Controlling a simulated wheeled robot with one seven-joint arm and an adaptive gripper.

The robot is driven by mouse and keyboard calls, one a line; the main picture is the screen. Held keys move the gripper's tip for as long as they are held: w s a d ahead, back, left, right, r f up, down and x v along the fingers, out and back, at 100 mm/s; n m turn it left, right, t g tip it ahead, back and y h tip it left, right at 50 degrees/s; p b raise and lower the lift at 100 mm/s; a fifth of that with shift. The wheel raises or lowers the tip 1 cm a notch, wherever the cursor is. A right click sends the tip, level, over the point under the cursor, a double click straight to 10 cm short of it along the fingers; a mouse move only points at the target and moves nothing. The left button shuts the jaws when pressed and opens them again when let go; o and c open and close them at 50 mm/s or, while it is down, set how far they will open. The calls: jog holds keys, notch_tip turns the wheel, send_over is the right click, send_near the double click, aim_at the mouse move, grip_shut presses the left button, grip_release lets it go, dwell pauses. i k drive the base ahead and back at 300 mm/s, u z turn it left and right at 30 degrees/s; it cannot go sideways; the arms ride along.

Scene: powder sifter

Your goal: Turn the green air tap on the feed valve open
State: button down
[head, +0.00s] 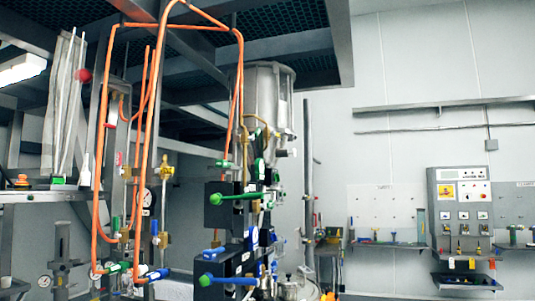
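A long green lever handle (238,197) sticks out to the left from a dark valve block (222,217) in the middle of the view. A smaller green tap (226,164) sits just above it on the piping. More green fittings (260,168) show beside the silver vessel (268,92). Another green handle (117,267) is low on the left, near the hoses. I cannot tell for sure which green tap belongs to the feed valve, or whether it is open. My gripper does not show in this view.
Orange hoses (104,130) loop down on the left beside pressure gauges (147,198). Blue lever handles (228,281) sit below the green lever. A dark overhead platform (285,45) covers the top. A control panel (462,205) and tool shelves line the right wall.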

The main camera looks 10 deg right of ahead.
aim_at(256, 132)
jog(key=z, duration=1.1)
jog(key=i, duration=0.6)
jog(key=u, duration=0.3)
